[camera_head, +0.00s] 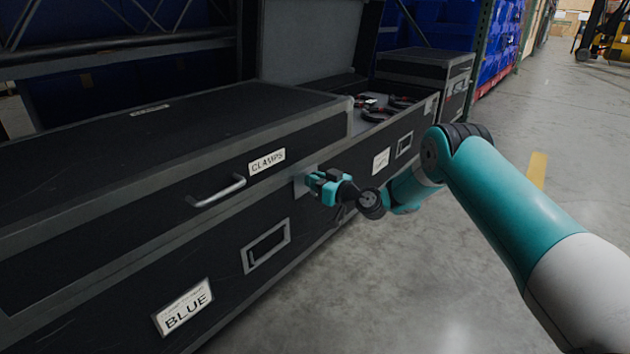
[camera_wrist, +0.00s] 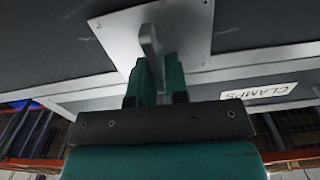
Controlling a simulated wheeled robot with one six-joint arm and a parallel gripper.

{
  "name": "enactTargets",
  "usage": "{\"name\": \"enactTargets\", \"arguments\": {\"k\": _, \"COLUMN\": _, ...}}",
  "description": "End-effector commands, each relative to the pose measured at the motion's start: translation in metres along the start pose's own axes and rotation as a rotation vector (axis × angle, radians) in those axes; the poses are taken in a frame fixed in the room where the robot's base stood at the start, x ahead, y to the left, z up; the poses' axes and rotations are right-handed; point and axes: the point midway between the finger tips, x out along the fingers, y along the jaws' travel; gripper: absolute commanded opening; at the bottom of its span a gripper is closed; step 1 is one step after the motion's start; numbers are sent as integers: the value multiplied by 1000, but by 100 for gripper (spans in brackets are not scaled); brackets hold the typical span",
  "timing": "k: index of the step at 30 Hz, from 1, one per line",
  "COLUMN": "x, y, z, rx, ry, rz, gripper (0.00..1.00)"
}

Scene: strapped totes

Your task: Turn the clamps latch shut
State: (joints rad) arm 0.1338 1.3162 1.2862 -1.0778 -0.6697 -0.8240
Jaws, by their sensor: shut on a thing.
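The black case with the CLAMPS label (camera_head: 267,161) has its lid down. Its latch is a grey metal plate (camera_head: 299,187) on the front, right of the label, mostly hidden behind my gripper (camera_head: 316,182). In the wrist view the latch plate (camera_wrist: 185,22) carries a flat grey lever (camera_wrist: 150,45). My gripper (camera_wrist: 160,75) has its two teal fingers closed on the lower part of this lever. The CLAMPS label also shows in the wrist view (camera_wrist: 258,91), upside down.
A lid handle (camera_head: 216,191) sticks out left of the label. An open case with red and black items (camera_head: 385,108) stands beyond. The floor (camera_head: 430,260) at right is clear.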

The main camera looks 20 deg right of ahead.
Motion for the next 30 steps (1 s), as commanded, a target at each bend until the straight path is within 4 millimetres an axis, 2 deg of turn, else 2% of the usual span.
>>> {"name": "enactTargets", "arguments": {"k": 8, "x": -1, "y": 4, "z": 0, "rx": 159, "ry": 0, "rz": 3, "gripper": 0}}
{"name": "enactTargets", "arguments": {"k": 30, "x": -1, "y": 15, "z": 7, "rx": 855, "ry": -1, "rz": 4, "gripper": 0}}
